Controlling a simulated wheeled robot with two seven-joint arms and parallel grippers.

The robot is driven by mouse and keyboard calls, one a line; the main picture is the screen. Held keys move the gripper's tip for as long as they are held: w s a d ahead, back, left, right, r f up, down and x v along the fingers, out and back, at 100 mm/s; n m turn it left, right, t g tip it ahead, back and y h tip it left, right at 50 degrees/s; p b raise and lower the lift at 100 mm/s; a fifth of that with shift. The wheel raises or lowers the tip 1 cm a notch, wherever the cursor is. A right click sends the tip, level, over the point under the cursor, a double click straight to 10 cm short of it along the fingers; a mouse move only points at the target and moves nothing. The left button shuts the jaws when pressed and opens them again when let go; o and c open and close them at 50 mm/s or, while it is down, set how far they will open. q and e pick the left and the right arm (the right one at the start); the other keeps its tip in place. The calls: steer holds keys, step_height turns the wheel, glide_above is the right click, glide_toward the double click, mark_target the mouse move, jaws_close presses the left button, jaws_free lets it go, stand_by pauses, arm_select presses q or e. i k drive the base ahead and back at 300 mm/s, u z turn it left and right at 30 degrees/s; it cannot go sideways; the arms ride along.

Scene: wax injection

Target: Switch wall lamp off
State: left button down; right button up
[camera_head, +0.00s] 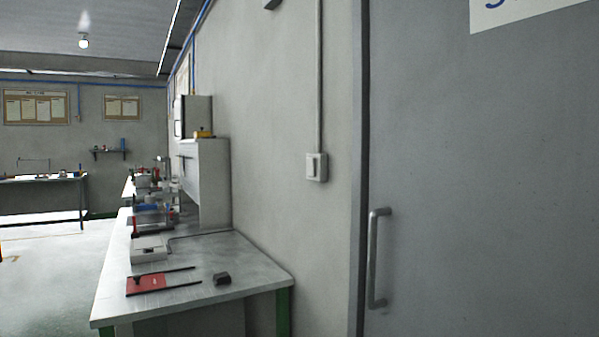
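A small pale wall switch (317,167) is mounted on the grey wall in the head view, just left of the door frame. A conduit (319,70) runs straight up from it. Whether its rocker is up or down is too small to tell. A round ceiling lamp (83,41) glows at the upper left. No lamp on the wall near the switch shows clearly; only part of a dark object (271,4) is cut off by the top edge. Neither of my grippers is in view.
A grey door (480,200) with a vertical handle (375,258) fills the right side. A metal workbench (215,295) with tools and a red item (150,284) stands against the wall below and left of the switch. Open floor (40,270) lies at the left.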

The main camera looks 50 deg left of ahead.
mark_target(309, 161)
steer(key=u, duration=0.55)
steer(key=i, duration=0.3)
steer(key=u, duration=2.1)
steer(key=i, duration=1.75)
steer(key=z, duration=0.75)
